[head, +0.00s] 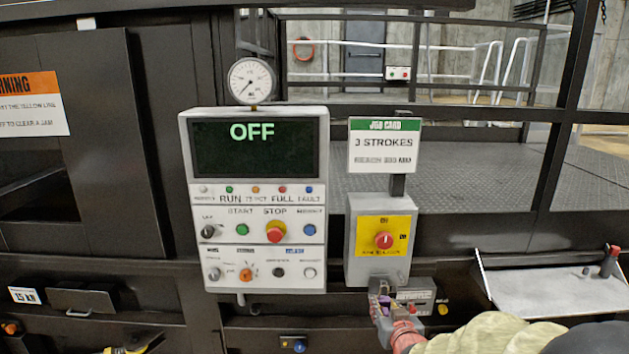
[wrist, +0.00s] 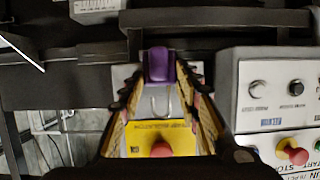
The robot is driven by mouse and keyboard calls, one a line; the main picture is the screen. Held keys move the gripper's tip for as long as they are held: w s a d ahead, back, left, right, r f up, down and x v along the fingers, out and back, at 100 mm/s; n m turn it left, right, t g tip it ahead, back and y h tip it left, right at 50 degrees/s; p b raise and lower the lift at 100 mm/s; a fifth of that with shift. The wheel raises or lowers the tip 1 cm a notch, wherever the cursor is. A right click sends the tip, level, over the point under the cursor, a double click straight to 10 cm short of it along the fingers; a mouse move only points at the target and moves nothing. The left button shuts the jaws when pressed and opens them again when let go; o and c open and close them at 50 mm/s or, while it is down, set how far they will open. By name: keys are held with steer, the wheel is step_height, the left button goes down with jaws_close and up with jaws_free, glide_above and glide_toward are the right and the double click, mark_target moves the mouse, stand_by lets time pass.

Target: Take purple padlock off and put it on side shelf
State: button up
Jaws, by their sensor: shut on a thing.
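The purple padlock (wrist: 158,65) is between the fingertips of my gripper (wrist: 158,78) in the wrist view, with its pale shackle in front of the isolator box. I cannot tell whether the shackle passes through anything. In the head view my gripper (head: 385,308) is just below the isolator box (head: 379,265), and a little purple of the padlock (head: 378,299) shows. The isolator has a red knob (head: 384,240) on a yellow plate; it also shows in the wrist view (wrist: 161,149). A pale metal side shelf (head: 550,292) is at the right.
A dark object with a red top (head: 609,262) stands on the shelf's right end; most of the shelf is bare. The control panel (head: 254,200) reads OFF, left of the isolator. A job card (head: 384,146) is above it. A small grey labelled box (head: 416,294) is beside my gripper.

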steer(key=shift+s, duration=1)
